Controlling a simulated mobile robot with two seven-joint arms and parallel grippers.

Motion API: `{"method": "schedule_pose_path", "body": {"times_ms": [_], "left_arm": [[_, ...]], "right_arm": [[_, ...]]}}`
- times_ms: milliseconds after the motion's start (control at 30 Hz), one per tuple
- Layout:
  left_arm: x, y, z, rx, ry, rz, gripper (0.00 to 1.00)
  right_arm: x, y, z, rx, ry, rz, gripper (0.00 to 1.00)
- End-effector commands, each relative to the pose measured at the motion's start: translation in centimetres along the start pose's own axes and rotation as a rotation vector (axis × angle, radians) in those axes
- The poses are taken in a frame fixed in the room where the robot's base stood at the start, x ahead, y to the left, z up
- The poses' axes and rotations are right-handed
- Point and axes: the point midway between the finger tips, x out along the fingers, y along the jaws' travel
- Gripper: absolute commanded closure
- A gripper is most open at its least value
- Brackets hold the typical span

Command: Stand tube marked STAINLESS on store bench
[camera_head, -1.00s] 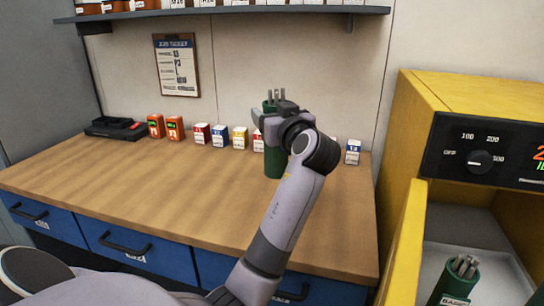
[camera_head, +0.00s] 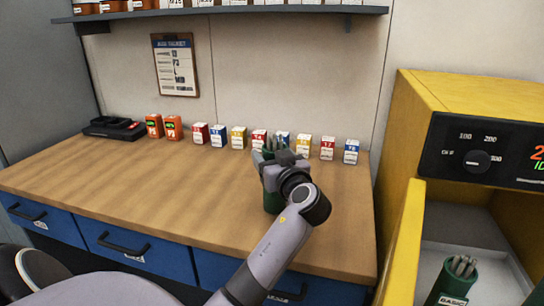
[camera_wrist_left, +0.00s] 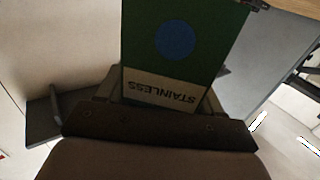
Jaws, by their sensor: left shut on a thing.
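The green tube marked STAINLESS (camera_head: 271,201) is upright over the wooden store bench (camera_head: 150,185), toward its right part. My left gripper (camera_head: 277,160) is shut on it and covers much of its upper part; rod ends show at its top. I cannot tell whether its base touches the wood. In the left wrist view the tube (camera_wrist_left: 185,65) fills the space between the fingers, with a blue dot and the STAINLESS label upside down. My right gripper is not in view.
Several small coloured boxes (camera_head: 238,138) line the back of the bench, close behind the tube. A yellow machine (camera_head: 405,160) stands at the right, with another green tube (camera_head: 455,280) in its lower bay.

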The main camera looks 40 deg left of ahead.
Motion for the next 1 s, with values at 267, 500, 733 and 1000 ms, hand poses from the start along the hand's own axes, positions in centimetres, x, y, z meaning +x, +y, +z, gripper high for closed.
{"method": "schedule_pose_path", "body": {"times_ms": [267,500,733,1000], "left_arm": [[0.0,0.0,0.1,0.0,0.0,-0.001,0.18],[0.0,0.0,0.1,0.0,-0.001,-0.001,0.08],[-0.7,0.1,0.2,0.0,-0.002,0.002,0.08],[-6.2,0.1,0.3,-0.002,-0.004,0.004,0.08]], "right_arm": [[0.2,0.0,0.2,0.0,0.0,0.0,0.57],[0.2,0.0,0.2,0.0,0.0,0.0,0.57],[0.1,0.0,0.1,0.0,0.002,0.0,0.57],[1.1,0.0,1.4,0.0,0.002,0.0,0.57]]}}
